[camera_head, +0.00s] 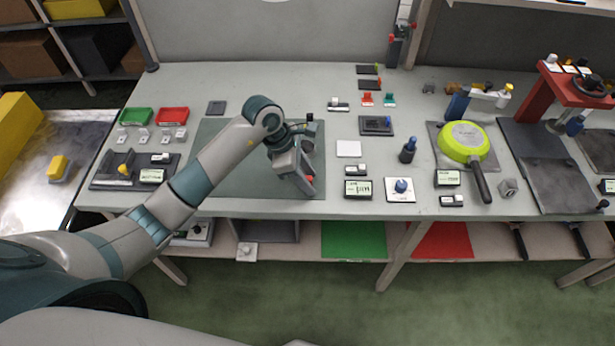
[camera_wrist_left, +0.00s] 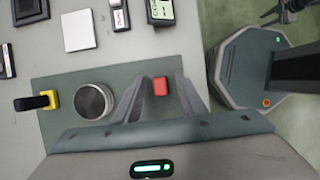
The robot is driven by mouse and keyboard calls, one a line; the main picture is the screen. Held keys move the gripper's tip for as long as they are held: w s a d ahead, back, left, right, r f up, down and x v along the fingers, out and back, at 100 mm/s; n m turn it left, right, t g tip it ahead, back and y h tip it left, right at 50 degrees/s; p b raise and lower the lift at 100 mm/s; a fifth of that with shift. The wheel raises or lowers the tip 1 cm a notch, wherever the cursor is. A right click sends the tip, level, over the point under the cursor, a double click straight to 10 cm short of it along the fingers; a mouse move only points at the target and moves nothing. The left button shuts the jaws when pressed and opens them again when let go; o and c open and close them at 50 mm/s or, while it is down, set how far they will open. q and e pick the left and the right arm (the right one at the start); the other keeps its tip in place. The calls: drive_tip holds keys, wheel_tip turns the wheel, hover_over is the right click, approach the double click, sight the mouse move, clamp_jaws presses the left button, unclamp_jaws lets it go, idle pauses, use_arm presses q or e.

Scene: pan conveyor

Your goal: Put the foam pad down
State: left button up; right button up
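A small red block (camera_wrist_left: 160,87) lies between the fingertips of my left gripper (camera_wrist_left: 160,82) in the left wrist view, with a gap to each finger. It may be the foam pad; I cannot tell. The fingers are apart and look empty, pointing down over the grey-green mat (camera_wrist_left: 55,85). In the head view my left gripper (camera_head: 306,186) is low over the right part of the mat (camera_head: 230,190), with the red block (camera_head: 309,178) beside its fingers. A white square pad (camera_head: 348,149) lies flat on the table right of the mat.
A round metal part (camera_wrist_left: 93,102) and a black-and-yellow piece (camera_wrist_left: 38,101) stand on the mat near my left gripper. Labelled boxes (camera_head: 357,188) lie right of it. A green pan (camera_head: 464,141) is farther right. The mat's left part is clear.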

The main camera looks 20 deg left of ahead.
use_arm(q)
drive_tip(key=shift+r, duration=0.1)
drive_tip(key=shift+r, duration=0.1)
drive_tip(key=shift+a+r, duration=0.15)
drive_tip(key=shift+r, duration=0.15)
drive_tip(key=b+v, duration=0.2)
drive_tip(key=v, duration=0.9)
drive_tip(key=shift+b, duration=0.4)
drive_tip(key=shift+s+r, duration=0.1)
idle(0.6)
idle(0.5)
